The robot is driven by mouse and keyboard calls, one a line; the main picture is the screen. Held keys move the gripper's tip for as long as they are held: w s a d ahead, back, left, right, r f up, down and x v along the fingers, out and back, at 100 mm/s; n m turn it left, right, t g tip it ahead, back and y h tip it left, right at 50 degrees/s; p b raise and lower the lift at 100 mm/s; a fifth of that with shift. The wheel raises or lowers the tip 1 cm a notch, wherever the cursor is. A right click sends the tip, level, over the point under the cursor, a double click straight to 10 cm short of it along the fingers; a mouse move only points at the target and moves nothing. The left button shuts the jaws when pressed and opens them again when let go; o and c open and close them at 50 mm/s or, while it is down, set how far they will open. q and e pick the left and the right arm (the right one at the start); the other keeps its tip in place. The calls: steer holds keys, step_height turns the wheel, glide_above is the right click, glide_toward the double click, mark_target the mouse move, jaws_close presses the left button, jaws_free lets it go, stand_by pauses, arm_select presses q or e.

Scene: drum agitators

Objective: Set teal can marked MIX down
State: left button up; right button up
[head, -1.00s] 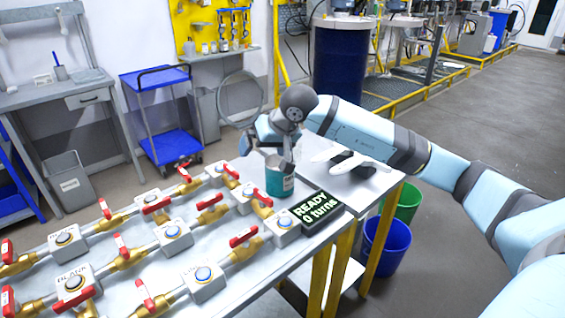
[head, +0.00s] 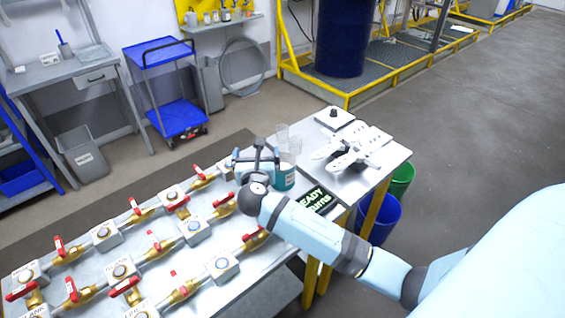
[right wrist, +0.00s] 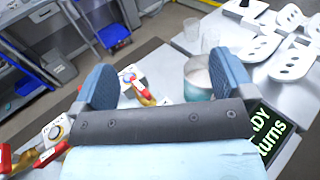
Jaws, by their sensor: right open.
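The teal can (head: 284,178) stands upright on the metal bench, just behind the black READY display (head: 317,201). It also shows in the right wrist view (right wrist: 198,84), open-topped with a pale inside, partly hidden by a finger. Its marking cannot be read. My right gripper (head: 257,158) is low over the bench, just left of the can. Its two blue finger pads (right wrist: 165,78) are wide apart with nothing held between them. My left gripper is not in view.
Brass valves with red handles (head: 193,175) and button boxes cover the bench's left part. Clear cups (head: 283,135) stand behind the can. White perforated paddles (head: 345,148) lie to its right. Blue (head: 380,222) and green (head: 402,180) buckets stand below on the floor.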

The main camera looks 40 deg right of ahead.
mark_target(281, 163)
steer(key=s+f+m+g, duration=0.2)
steer(key=s+f+g, duration=0.1)
steer(key=s+f+m+g+p, duration=0.1)
steer(key=s+f+g, duration=0.1)
steer(key=shift+s+d+f+h, duration=0.1)
steer(key=shift+d+f+h, duration=0.15)
steer(key=shift+d+h, duration=0.05)
steer(key=shift+d+f, duration=0.25)
steer(key=p+x, duration=0.1)
steer(key=x, duration=1.1)
steer(key=shift+w+d+f+p, duration=0.2)
steer(key=shift+d+p, duration=0.1)
steer(key=shift+p, duration=0.05)
steer(key=shift+w+d+f, duration=0.1)
steer(key=shift+d, duration=0.05)
steer(key=c, duration=1.3)
steer(key=shift+c, duration=0.2)
